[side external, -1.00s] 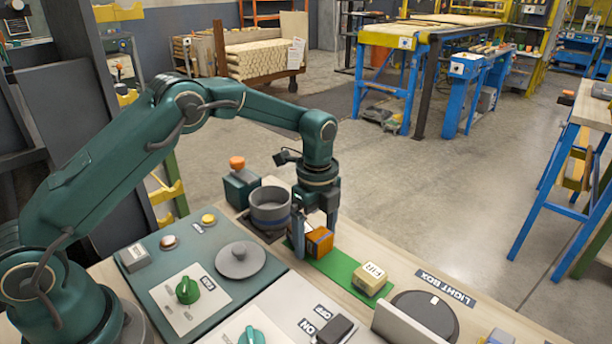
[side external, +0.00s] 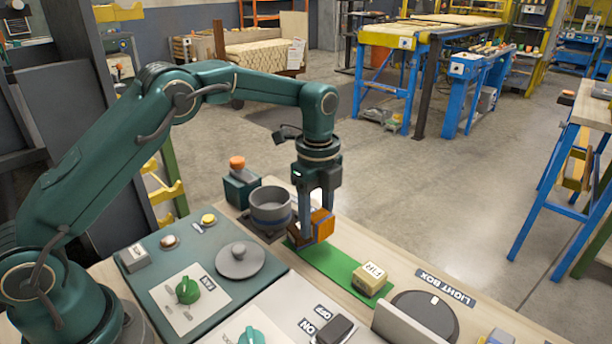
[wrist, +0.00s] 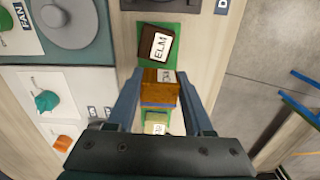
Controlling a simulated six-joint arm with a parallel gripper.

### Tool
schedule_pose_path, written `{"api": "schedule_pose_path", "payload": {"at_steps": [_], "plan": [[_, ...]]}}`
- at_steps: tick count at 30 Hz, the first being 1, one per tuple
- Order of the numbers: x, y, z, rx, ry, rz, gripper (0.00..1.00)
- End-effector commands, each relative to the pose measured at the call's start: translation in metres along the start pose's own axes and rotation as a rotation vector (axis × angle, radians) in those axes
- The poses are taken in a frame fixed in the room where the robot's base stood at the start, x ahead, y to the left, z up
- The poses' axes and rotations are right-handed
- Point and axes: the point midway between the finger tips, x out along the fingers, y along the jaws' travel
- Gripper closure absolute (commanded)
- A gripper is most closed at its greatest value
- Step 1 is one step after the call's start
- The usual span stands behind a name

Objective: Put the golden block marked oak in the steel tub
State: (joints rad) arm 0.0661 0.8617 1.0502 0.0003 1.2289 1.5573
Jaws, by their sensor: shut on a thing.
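The golden-brown block (side external: 323,221) is between the fingers of my gripper (side external: 317,228), held just above the green strip (side external: 341,268). It also shows in the wrist view (wrist: 158,86), where its white label is partly visible and hard to read. My gripper is shut on it. The steel tub (side external: 271,213) is a grey round pot just left of my gripper in the side view. It stands upright and its rim is open. The inside bottom of the tub is hidden.
A dark brown block marked ELM (wrist: 155,46) and a pale block marked FIR (side external: 370,279) sit on the green strip. A teal box with an orange knob (side external: 240,183) stands behind the tub. A grey round lid (side external: 240,262) lies on the teal panel.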

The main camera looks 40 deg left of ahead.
Motion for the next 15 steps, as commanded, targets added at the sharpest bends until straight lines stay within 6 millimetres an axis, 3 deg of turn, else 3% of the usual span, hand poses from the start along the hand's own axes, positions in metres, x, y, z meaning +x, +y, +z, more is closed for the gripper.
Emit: {"api": "schedule_pose_path", "payload": {"at_steps": [5,15], "plan": [[-0.038,-0.001,0.0,0.0,0.0,-0.006,1.0],[-0.065,-0.002,0.005,-0.013,0.0,-0.002,1.0]]}}
